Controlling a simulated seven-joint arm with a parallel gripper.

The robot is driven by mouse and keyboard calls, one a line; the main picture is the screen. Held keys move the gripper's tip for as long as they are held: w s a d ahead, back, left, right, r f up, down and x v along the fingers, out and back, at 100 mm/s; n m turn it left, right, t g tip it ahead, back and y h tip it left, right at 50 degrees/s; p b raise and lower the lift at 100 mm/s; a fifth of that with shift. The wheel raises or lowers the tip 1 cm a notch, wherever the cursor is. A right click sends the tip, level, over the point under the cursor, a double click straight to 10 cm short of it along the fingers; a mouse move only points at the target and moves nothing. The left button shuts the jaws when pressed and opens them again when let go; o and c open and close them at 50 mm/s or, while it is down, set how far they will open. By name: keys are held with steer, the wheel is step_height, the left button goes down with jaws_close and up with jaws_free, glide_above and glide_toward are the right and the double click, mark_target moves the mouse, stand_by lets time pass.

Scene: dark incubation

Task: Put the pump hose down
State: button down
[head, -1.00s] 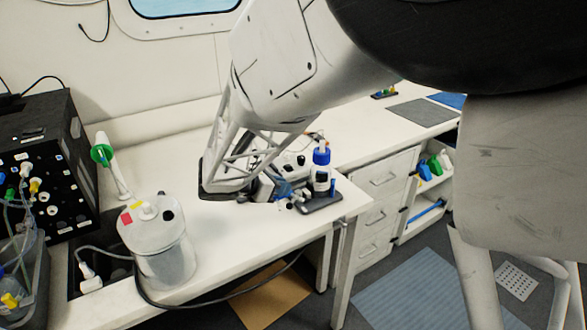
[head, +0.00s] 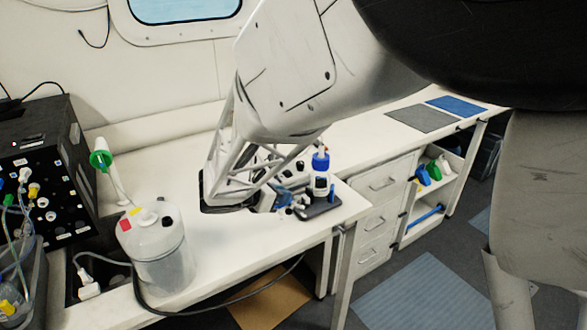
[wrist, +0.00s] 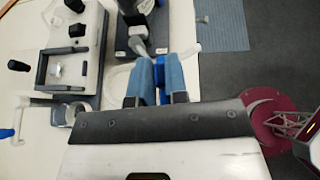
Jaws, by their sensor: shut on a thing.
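My gripper (wrist: 160,76) has two blue-grey fingers, shut on a small bright blue piece that I take to be part of the pump hose (wrist: 161,72). Pale, see-through tubing shows on both sides of the fingers in the wrist view, but how it joins the blue piece is unclear. In the head view my gripper (head: 287,195) is low over the bench (head: 240,245), partly behind my arm's lattice link, and the hose cannot be made out. I cannot tell whether the hose touches the bench.
A light device with a dark frame (wrist: 42,68) lies left of the fingers in the wrist view. A lidded canister (head: 160,255) and a black box (head: 40,150) stand at the left. The bench's front edge is close. Bench between canister and gripper is clear.

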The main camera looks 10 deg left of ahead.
steer(key=s+d+f+n+t+y, duration=0.1)
steer(key=s+d+f+n+y, duration=0.1)
steer(key=s+n+y, duration=0.2)
steer(key=s+d+f+n+t+y, duration=0.1)
steer(key=s+n+y, duration=0.3)
steer(key=s, duration=0.5)
steer(key=shift+s+d+f+t, duration=0.35)
steer(key=shift+f+t, duration=0.15)
steer(key=shift+f, duration=0.3)
steer(key=shift+w, duration=0.15)
steer(key=w+a, duration=0.3)
steer(key=w, duration=0.1)
steer(key=w+a+f, duration=0.1)
steer(key=w+a, duration=0.2)
steer(key=w, duration=0.1)
steer(key=w+a, duration=0.3)
steer(key=w, duration=0.2)
steer(key=shift+a+f, duration=0.2)
steer(key=shift+f, duration=0.05)
steer(key=shift+s, duration=0.1)
steer(key=shift+f, duration=1.75)
steer(key=shift+f, duration=0.1)
steer(key=c, duration=1.1)
jaws_free()
